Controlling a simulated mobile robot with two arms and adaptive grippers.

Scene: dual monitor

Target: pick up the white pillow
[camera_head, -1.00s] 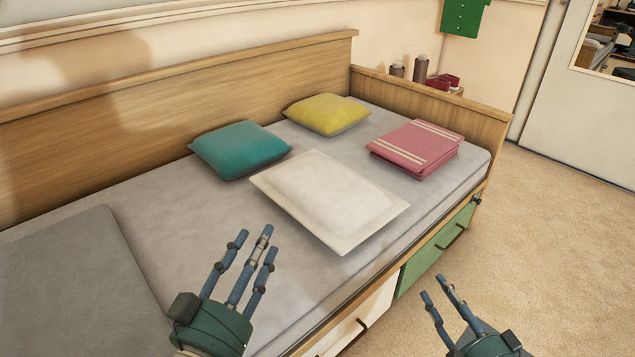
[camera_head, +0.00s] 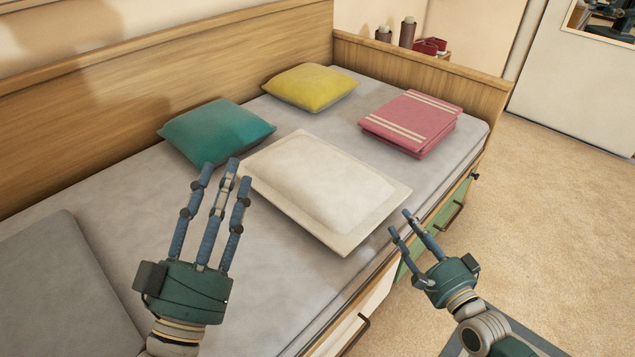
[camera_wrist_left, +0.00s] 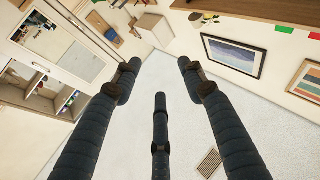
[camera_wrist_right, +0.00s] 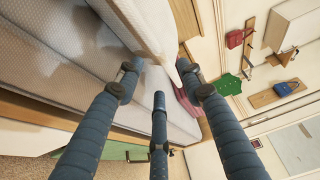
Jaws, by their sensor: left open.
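The white pillow (camera_head: 322,190) lies flat on the bed, near its front edge, in the head view. My left gripper (camera_head: 222,175) is open and empty, fingers spread, just left of the pillow's near-left corner in the picture. My right gripper (camera_head: 400,222) is beside the pillow's right corner, near the bed's front edge. Its fingers are apart and hold nothing. In the right wrist view the pillow edge (camera_wrist_right: 150,25) shows just beyond the open fingers (camera_wrist_right: 160,85).
A teal pillow (camera_head: 215,131) and a yellow pillow (camera_head: 310,87) lie behind the white one. Folded pink cloth (camera_head: 412,120) lies to its right. The wooden backrest (camera_head: 160,95) bounds the back. A grey cushion (camera_head: 55,290) is at left. Carpet (camera_head: 560,230) at right is clear.

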